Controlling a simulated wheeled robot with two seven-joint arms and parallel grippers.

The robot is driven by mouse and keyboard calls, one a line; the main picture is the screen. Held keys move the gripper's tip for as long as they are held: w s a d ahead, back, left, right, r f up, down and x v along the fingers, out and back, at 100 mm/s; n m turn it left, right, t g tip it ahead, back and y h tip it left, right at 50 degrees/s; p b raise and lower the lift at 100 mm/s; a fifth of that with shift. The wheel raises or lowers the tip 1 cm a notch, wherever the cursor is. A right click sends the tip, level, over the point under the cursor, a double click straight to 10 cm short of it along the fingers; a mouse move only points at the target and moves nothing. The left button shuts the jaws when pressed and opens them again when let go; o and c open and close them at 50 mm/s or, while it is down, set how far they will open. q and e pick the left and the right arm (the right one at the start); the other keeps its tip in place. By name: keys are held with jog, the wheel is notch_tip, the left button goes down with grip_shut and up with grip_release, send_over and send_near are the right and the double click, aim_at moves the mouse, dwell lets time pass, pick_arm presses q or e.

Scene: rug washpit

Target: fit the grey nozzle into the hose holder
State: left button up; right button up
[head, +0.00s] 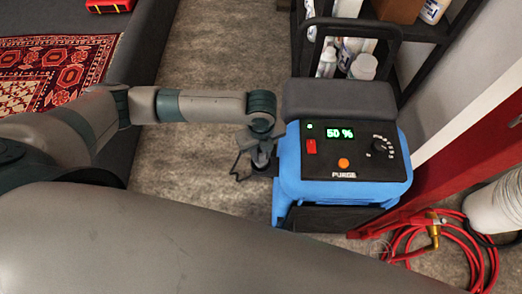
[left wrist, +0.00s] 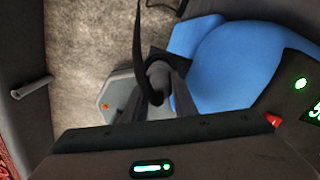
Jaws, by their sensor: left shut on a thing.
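My left gripper (head: 261,152) points down beside the left side of the blue machine (head: 287,172). It is shut on the grey nozzle, which shows between the fingers in the left wrist view (left wrist: 157,74). A thin black hose (left wrist: 138,45) curves up from the nozzle there. In the head view the gripper hides most of the nozzle, and a dark loop of hose (head: 237,166) hangs left of it. A dark piece against the blue wall, close to the nozzle, may be the hose holder; I cannot tell whether they touch. My right gripper is out of view.
The machine's black panel (head: 325,168) reads 50 %. A shelf with bottles (head: 363,67) stands behind it. A red hose (head: 480,240) lies coiled at the lower right. A patterned rug (head: 55,70) lies at the left. Grey floor (head: 215,70) between is clear.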

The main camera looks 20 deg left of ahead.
pick_arm(q)
jog(key=shift+f+b, duration=0.35)
jog(key=shift+f, duration=0.85)
jog(key=o, duration=1.1)
jog(key=shift+o, duration=0.2)
jog(key=shift+r, duration=0.1)
notch_tip(320, 180, up, 17)
jog(key=b, duration=0.2)
jog(key=shift+r, duration=0.15)
